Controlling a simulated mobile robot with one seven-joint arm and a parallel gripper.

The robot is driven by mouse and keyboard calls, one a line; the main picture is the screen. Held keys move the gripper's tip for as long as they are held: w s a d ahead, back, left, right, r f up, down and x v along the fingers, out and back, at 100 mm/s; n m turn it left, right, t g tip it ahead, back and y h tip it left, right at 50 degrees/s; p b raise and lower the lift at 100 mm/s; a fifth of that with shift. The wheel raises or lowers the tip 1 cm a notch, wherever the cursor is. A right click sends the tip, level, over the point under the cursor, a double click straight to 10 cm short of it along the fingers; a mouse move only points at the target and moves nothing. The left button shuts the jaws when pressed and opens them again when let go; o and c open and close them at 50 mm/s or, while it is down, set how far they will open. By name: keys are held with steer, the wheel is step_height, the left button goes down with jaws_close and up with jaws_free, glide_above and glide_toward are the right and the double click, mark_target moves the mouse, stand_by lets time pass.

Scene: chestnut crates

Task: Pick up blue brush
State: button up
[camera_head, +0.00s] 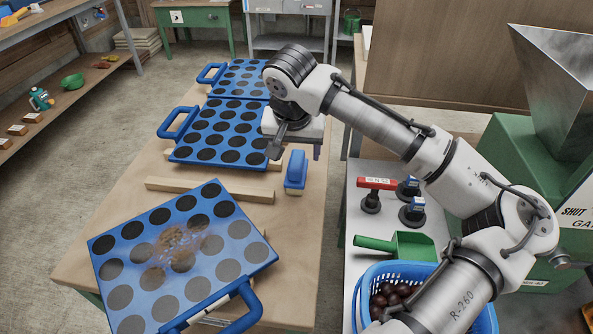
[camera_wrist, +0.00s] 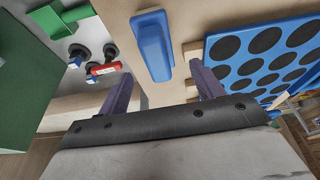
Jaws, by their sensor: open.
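The blue brush (camera_head: 296,172) lies on the wooden table (camera_head: 300,240) near its right edge, with pale bristles or a pale base under its blue top. In the head view my gripper (camera_head: 296,152) is above the table, just behind the brush, pointing down. In the wrist view the blue brush (camera_wrist: 153,45) lies beyond the fingertips, roughly between them and toward the left one. My gripper (camera_wrist: 160,88) is open, its two dark purple fingers apart with nothing between them.
Blue trays with dark round holes (camera_head: 185,262) lie on the table, the nearest one with brown debris. Wooden strips (camera_head: 208,190) lie between them. Right of the table, a grey surface holds a green scoop (camera_head: 397,246), black-based tools (camera_head: 371,203) and a blue basket (camera_head: 365,290) of chestnuts.

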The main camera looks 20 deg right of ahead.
mark_target(297, 159)
steer(key=x, duration=0.3)
steer(key=s+x, duration=0.1)
steer(key=x, duration=0.1)
steer(key=shift+a+f, duration=0.1)
steer(key=c, duration=1.1)
